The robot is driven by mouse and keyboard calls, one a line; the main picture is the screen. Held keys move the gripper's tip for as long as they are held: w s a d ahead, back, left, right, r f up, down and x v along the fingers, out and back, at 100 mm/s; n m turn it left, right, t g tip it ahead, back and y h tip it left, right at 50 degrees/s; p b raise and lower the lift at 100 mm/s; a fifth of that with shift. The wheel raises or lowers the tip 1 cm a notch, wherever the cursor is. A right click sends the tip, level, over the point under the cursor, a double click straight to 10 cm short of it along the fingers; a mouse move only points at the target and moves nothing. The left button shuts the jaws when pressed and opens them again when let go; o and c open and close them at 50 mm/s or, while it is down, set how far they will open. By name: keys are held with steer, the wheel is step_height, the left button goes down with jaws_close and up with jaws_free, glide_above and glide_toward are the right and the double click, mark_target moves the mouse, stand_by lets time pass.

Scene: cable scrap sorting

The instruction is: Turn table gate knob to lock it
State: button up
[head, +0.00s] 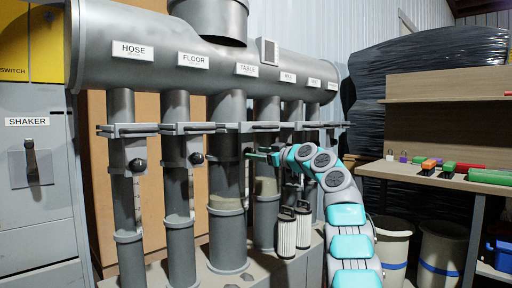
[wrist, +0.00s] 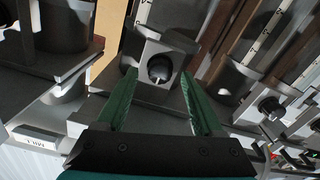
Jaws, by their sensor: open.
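The table gate knob (wrist: 159,68) is a round black knob with a pale line on its face, on a light grey bracket. In the wrist view it sits between the two green fingertips, with a gap on each side. My gripper (wrist: 158,76) is open and empty, and its fingers point at the knob. In the head view my gripper (head: 254,155) reaches beside the pipe under the TABLE label (head: 247,69). The gripper hides the table knob there. I cannot tell how far the fingertips are from the knob in depth.
Similar black knobs sit on the HOSE gate (head: 138,165) and FLOOR gate (head: 196,158). Another knob (wrist: 270,107) shows at the right of the wrist view. Pipes and gate plates crowd both sides. A workbench (head: 420,176) with coloured pieces stands at the right.

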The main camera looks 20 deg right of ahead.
steer(key=shift+w+a, duration=0.2)
steer(key=shift+w, duration=0.4)
steer(key=shift+c, duration=0.4)
jaws_close()
